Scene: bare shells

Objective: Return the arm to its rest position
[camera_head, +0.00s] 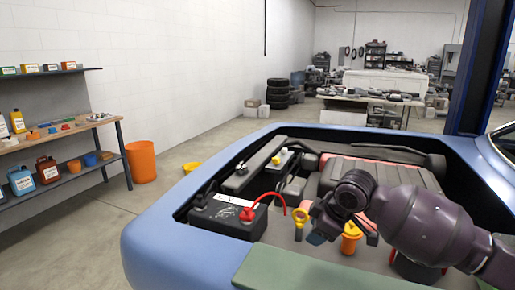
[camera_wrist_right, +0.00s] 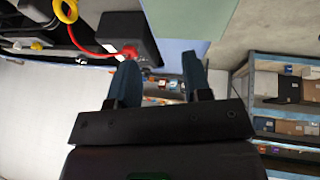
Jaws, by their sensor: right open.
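My right arm comes in from the right in the head view, over the open engine bay of a blue car (camera_head: 150,240). Its gripper (camera_head: 318,230) is above the bay, to the right of the black battery (camera_head: 225,215) with a red clamp and cable. In the right wrist view the two blue-grey fingers of this gripper (camera_wrist_right: 160,68) are apart, with nothing between them. The battery also shows in the right wrist view (camera_wrist_right: 125,30), beyond the fingers. My left gripper is in neither view.
A yellow ring handle (camera_head: 299,215) and a yellow-orange cap (camera_head: 351,238) stand in the bay close to my gripper. A green mat (camera_head: 310,272) covers the near edge. A blue post (camera_head: 478,70) rises at the right. An orange bucket (camera_head: 141,162) and shelves (camera_head: 60,165) are at the left.

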